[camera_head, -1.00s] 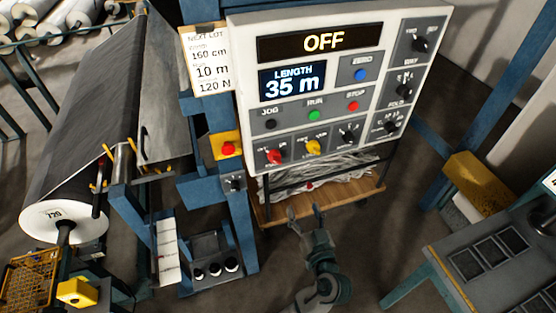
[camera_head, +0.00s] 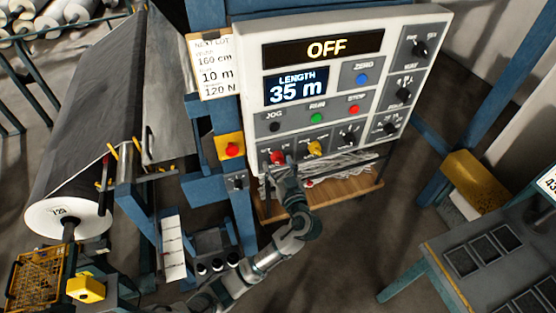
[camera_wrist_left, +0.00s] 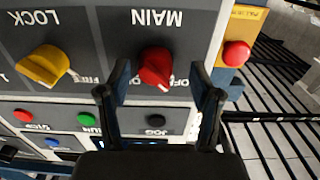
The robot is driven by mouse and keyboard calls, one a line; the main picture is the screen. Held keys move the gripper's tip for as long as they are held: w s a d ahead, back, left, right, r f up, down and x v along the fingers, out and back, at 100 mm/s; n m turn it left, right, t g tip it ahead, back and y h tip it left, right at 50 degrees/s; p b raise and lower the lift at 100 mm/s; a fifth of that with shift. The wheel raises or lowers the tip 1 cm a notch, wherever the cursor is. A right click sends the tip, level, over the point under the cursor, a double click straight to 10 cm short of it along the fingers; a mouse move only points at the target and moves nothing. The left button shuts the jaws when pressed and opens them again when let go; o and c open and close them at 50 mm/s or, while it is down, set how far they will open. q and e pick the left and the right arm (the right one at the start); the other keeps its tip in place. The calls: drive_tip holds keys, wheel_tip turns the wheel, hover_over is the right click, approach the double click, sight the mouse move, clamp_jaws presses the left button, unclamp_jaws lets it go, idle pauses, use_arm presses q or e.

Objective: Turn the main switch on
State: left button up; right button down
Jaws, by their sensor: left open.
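The main switch is a red rotary knob (camera_head: 277,157) at the lower left of the white control panel (camera_head: 446,30). In the left wrist view, the red knob (camera_wrist_left: 156,67) sits under the upside-down label MAIN. The panel's top display (camera_head: 326,48) reads OFF. My left gripper (camera_head: 279,166) is at the knob, just below it in the head view. In the left wrist view, my left gripper (camera_wrist_left: 160,78) is open, with one finger on each side of the red knob. I cannot tell if either finger touches it. My right gripper is out of view.
A yellow LOCK knob (camera_wrist_left: 43,66) is beside the main switch. A red button on a yellow plate (camera_head: 232,150) is on the blue post left of the panel. JOG, RUN and STOP buttons (camera_head: 354,109) sit above the knobs. A wooden shelf (camera_head: 345,191) is below.

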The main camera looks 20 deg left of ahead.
use_arm(q)
drive_tip(key=shift+w+a, duration=0.3)
drive_tip(key=shift+w, duration=0.2)
drive_tip(key=shift+d, duration=0.6)
drive_tip(key=c, duration=0.7)
drive_tip(key=shift+s+r, duration=0.1)
drive_tip(key=shift+s, duration=0.05)
drive_tip(key=c, duration=0.4)
drive_tip(key=shift+a, duration=0.3)
drive_tip(key=shift+c, duration=0.3)
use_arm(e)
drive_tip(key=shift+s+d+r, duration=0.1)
